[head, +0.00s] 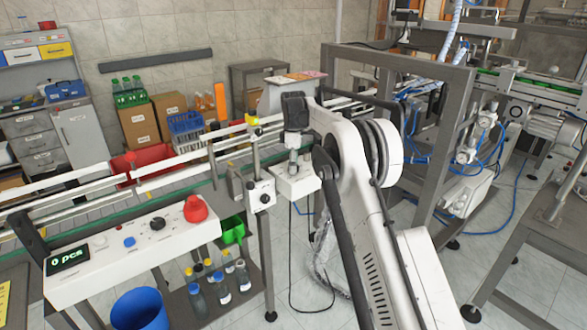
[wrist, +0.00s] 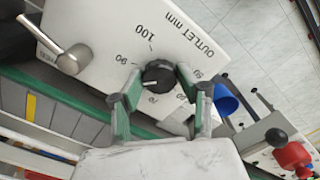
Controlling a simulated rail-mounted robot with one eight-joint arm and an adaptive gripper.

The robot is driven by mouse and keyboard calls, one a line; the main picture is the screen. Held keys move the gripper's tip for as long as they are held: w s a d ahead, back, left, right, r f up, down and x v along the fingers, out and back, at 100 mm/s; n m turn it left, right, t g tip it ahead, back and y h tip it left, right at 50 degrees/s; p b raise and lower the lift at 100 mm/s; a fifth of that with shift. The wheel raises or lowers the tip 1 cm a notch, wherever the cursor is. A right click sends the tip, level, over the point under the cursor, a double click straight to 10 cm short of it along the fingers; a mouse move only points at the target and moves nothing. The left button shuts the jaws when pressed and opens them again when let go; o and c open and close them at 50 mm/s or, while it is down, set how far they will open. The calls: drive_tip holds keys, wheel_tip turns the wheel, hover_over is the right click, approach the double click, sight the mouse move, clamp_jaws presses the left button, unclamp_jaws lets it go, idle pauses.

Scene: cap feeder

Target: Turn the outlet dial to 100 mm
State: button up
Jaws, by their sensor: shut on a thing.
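The outlet dial (wrist: 159,76) is a round black knob with a white pointer line, on a white panel (wrist: 195,45) printed "OUTLET mm". The numbers 100 and 90 are readable; others are partly covered. The pointer line lies toward the lower left of the knob, away from the 100; its exact reading is hard to tell. My gripper (wrist: 157,88) has its green-and-grey fingers on both sides of the knob, shut on it. In the head view my gripper (head: 293,158) points down onto a small white box (head: 298,183); the dial there is hidden.
A metal lever (wrist: 68,59) stands on the same panel, left of the dial. The conveyor rail (head: 170,172) runs beside the box. A control panel with a red button (head: 195,208) and a blue bin (head: 140,310) are at the left.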

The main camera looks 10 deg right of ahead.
drive_tip(key=m+b, duration=0.1)
drive_tip(key=m, duration=0.3)
drive_tip(key=shift+m, duration=0.3)
drive_tip(key=m, duration=0.3)
drive_tip(key=shift+m, duration=0.3)
drive_tip(key=m, duration=0.4)
drive_tip(key=shift+b, duration=0.4)
drive_tip(key=shift+m, duration=1.9)
drive_tip(key=o, duration=1.1)
drive_tip(key=shift+o, duration=0.2)
